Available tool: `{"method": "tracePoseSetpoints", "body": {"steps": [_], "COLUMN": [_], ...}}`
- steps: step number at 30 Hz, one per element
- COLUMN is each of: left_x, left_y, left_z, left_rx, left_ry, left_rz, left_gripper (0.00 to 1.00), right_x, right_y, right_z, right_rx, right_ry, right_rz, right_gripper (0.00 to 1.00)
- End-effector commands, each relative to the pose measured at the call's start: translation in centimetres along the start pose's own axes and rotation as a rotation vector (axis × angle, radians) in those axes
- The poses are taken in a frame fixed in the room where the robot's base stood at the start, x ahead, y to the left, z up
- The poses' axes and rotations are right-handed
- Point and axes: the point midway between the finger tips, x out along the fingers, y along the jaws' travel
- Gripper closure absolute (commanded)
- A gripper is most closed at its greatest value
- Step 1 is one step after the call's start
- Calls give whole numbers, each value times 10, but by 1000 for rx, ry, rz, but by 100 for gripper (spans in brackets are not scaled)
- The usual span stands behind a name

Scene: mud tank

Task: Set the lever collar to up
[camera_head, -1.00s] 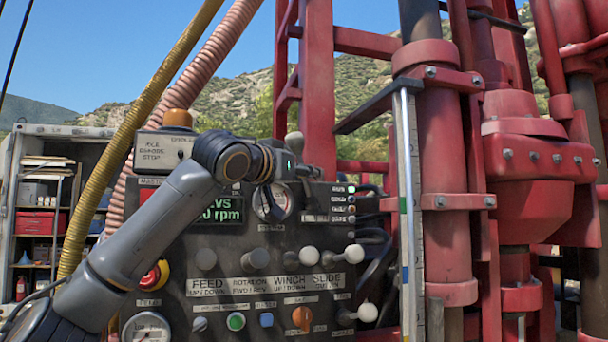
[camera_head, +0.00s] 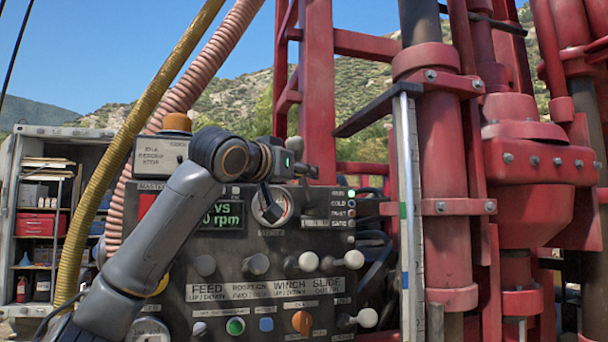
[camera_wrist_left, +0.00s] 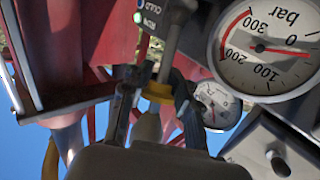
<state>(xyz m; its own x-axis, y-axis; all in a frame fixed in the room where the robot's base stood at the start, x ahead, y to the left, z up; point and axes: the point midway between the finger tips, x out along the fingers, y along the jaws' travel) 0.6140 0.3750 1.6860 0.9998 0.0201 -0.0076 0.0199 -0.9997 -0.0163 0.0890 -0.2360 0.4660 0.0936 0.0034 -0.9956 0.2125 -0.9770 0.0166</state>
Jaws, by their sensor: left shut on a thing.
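The lever shows in the left wrist view as a dark grey shaft (camera_wrist_left: 170,42) with a pale rounded knob (camera_wrist_left: 147,126). A yellow collar (camera_wrist_left: 157,94) sits around it, between shaft and knob. My left gripper (camera_wrist_left: 153,84) has one finger on each side of the collar and is shut on it. In the head view my left gripper (camera_head: 308,171) is at the upper right of the control panel (camera_head: 225,262), beside the pale knob (camera_head: 295,145). The collar is hidden there by the gripper. My right gripper is not in view.
A gauge (camera_head: 272,206) lies just below my left gripper. A larger bar gauge (camera_wrist_left: 268,50) is close by in the wrist view. Lower levers with round knobs (camera_head: 354,259) stick out of the panel. The red drill mast (camera_head: 440,160) stands to the right, hoses (camera_head: 120,160) to the left.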

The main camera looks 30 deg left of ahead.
Motion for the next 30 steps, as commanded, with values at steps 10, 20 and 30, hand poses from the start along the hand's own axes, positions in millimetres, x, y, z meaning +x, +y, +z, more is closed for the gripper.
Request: {"method": "tracePoseSetpoints", "body": {"steps": [10, 20, 30], "left_x": [-3, -4, -64], "left_y": [-1, -1, -2], "left_z": [-5, -3, -4], "left_rx": [-4, -3, -2], "left_ry": [13, 8, 13], "left_rz": [0, 0, 0], "left_gripper": [57, 57, 57], "right_x": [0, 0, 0], "right_y": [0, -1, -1], "right_z": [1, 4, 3], "right_rx": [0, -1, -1], "right_ry": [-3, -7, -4], "right_rz": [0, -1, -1], "right_gripper": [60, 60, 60]}}
